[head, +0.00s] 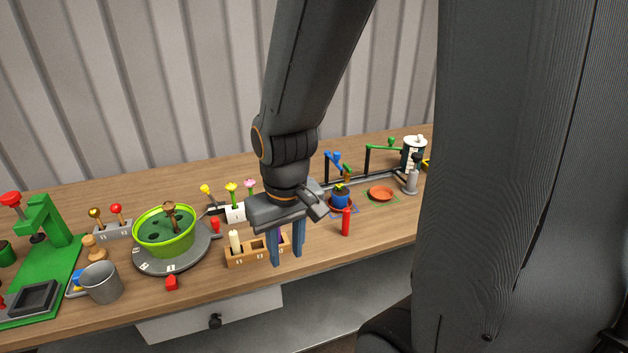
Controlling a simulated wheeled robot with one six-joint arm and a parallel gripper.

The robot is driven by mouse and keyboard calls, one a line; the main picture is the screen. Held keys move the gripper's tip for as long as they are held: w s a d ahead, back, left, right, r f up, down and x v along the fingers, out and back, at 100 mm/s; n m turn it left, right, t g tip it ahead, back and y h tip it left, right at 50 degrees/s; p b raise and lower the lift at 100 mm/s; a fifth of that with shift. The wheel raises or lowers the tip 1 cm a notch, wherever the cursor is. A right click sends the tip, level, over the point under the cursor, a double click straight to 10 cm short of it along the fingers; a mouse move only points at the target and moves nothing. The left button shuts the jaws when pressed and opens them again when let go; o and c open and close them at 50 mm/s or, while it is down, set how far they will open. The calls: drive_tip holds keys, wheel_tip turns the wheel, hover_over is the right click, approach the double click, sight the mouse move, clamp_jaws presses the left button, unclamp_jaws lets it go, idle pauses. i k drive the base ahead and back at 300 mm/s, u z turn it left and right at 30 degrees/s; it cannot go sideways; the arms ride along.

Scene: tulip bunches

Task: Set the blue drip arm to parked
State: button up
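The blue drip arm (333,157) is in the head view, right of my gripper. It is mounted on a dark post on a grey rail, behind a blue pot (341,200) with a plant in it. The drip arm reaches from its post toward the right and front; its setting marks are too small to read. My gripper (286,262) points down in front of the wooden rack, left of and nearer than the drip arm. Its two blue fingers stand apart with nothing visible between them. My wrist hides part of the table behind it.
A red cylinder (346,222) stands between my gripper and the right part of the table. A green drip arm (380,147) and an orange saucer (381,194) are farther right. A wooden rack (245,257) and green bowl (165,238) are left.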

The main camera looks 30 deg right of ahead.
sight(335, 159)
drive_tip(key=u, duration=0.2)
drive_tip(key=k, duration=0.25)
drive_tip(key=z, duration=0.65)
drive_tip(key=i, duration=0.6)
drive_tip(key=z, duration=0.75)
drive_tip(key=k, duration=0.75)
drive_tip(key=u, duration=0.3)
drive_tip(key=i, duration=0.4)
drive_tip(key=u, duration=0.05)
